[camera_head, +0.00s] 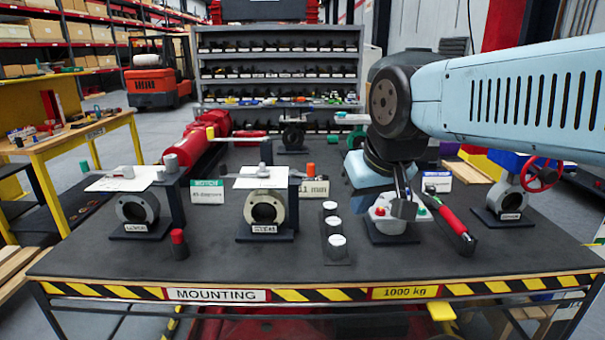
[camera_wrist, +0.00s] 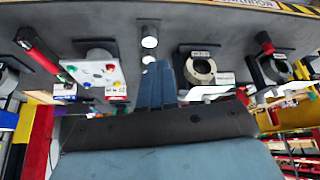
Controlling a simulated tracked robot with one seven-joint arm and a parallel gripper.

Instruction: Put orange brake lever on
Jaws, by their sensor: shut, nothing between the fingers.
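My gripper (camera_head: 404,207) is shut and empty. In the head view it points down in front of or over a small white control box (camera_head: 390,213) with red and green knobs. In the wrist view its closed fingers (camera_wrist: 158,84) lie between the control box (camera_wrist: 97,72) and a round valve flange (camera_wrist: 199,68). I cannot make out the orange brake lever for certain. A small orange-topped piece (camera_head: 310,168) stands behind the middle valve (camera_head: 264,208). A red-handled bar (camera_head: 452,219) lies tilted right of the control box.
A black strip with white discs (camera_head: 334,223) is left of the control box. Another valve (camera_head: 135,210) and a red-capped post (camera_head: 178,243) stand at left. A valve with a red handwheel (camera_head: 541,174) is at right. The front of the dark table (camera_head: 240,264) is clear.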

